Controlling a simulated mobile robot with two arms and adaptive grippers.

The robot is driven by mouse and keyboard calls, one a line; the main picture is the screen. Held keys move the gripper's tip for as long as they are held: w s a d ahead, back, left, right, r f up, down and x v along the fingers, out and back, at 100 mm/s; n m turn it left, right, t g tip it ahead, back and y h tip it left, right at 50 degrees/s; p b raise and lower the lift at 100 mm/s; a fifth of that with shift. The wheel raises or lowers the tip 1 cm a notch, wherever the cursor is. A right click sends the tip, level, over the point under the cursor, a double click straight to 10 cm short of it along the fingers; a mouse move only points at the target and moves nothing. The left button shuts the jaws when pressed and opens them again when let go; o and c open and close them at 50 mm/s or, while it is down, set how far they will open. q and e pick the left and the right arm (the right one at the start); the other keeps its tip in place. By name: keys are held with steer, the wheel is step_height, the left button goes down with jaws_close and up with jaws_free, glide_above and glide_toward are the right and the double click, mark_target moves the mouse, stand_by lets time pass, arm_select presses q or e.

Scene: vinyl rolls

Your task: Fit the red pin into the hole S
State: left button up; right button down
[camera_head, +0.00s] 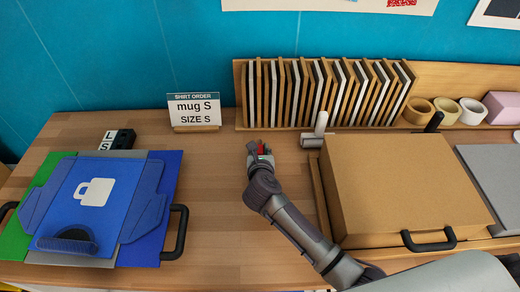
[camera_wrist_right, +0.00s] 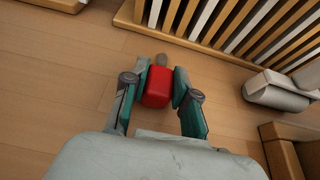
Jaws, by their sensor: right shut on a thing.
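The red pin (camera_head: 261,147) is in my right gripper (camera_head: 259,152), above the wooden table, left of the white roller and in front of the rack. In the right wrist view the pin (camera_wrist_right: 158,88) shows a red body with a grey tip pointing away, between the two fingers of my right gripper (camera_wrist_right: 160,90). A small dark block (camera_head: 123,138) with white L and S labels (camera_head: 106,143) stands behind the blue board at the left, well apart from the pin. Its holes are too small to make out. My left gripper is not in view.
A blue folding board (camera_head: 60,205) with a mug print and black handles lies at the left. A slatted rack (camera_head: 330,92), a roller (camera_head: 318,130) and a large brown box (camera_head: 400,185) stand right. Table between board and arm is clear.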

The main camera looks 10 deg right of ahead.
steer(key=c, duration=1.3)
jaws_free()
steer(key=shift+f, duration=0.15)
steer(key=shift+c, duration=0.2)
steer(key=o, duration=0.4)
steer(key=shift+o, duration=0.2)
steer(key=shift+r, duration=0.35)
steer(key=b+v, duration=0.1)
steer(key=v, duration=1.1)
steer(key=shift+f, duration=0.1)
steer(key=shift+a, duration=0.1)
